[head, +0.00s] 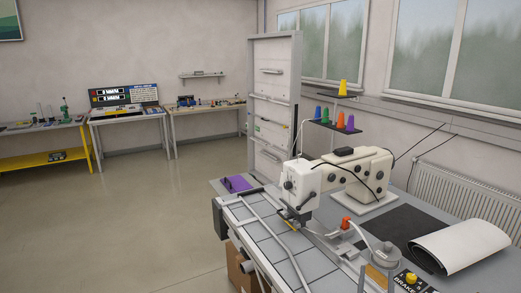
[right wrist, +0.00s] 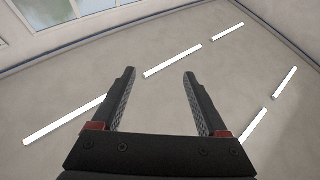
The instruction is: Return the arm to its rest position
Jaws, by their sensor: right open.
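My right gripper (right wrist: 158,72) shows in the right wrist view, with its two dark fingers wide apart and nothing between them. It points up toward the pale ceiling (right wrist: 110,85), where several white light strips run. I cannot make out either gripper in the head view. My left gripper is in neither view.
A white sewing machine (head: 345,178) with coloured thread cones stands on a grey table at the right. A white roll (head: 458,246) lies on a dark mat (head: 402,222). Workbenches (head: 124,113) line the back wall. The floor (head: 120,210) at left is clear.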

